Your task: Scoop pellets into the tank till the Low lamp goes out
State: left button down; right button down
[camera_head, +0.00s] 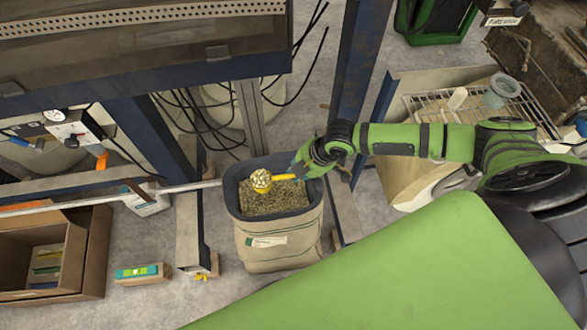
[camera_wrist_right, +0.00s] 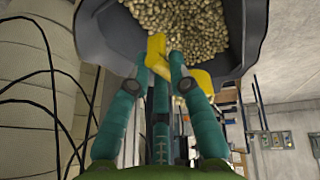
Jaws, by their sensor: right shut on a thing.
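A yellow scoop (camera_head: 264,190) heaped with pale pellets (camera_head: 261,179) is over the open mouth of a beige sack (camera_head: 279,243). More pellets (camera_head: 272,201) fill the sack below its dark rim. My right gripper (camera_head: 299,170) is shut on the scoop's handle (camera_head: 284,177) at the sack's back right edge. In the right wrist view, the teal fingers (camera_wrist_right: 158,62) close on the yellow handle (camera_wrist_right: 156,46), with the sack's dark rim (camera_wrist_right: 98,32) and pellets beyond. My left gripper is not in view. I cannot make out the tank or the Low lamp.
A blue post (camera_head: 355,75) stands behind my right gripper. A large machine (camera_head: 140,55) with a perforated rail fills the upper left. A metal bar (camera_head: 100,199) runs left of the sack. An open cardboard box (camera_head: 92,245) stands at lower left. A wire rack (camera_head: 480,105) is at right.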

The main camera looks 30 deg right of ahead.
jog(key=shift+y, duration=0.5)
jog(key=shift+w+p+v, duration=0.15)
jog(key=shift+p+v, duration=0.4)
jog(key=shift+v, duration=0.35)
jog(key=shift+w+p+v, duration=0.2)
jog(key=shift+p+v, duration=0.4)
jog(key=shift+v, duration=0.25)
jog(key=shift+w+p+v, duration=0.15)
jog(key=shift+p+v, duration=0.4)
jog(key=shift+v, duration=0.35)
jog(key=shift+r, duration=0.15)
jog(key=s+r+p, duration=0.4)
jog(key=s, duration=0.6)
jog(key=s+d+r+p, duration=0.1)
jog(key=s+r+p, duration=0.3)
jog(key=s, duration=0.5)
jog(key=s+d+r+p, duration=0.1)
jog(key=s+r+p, duration=0.3)
jog(key=s, duration=0.6)
jog(key=shift+s+d+r, duration=0.2)
jog(key=shift+s+r, duration=0.1)
jog(key=shift+r, duration=0.3)
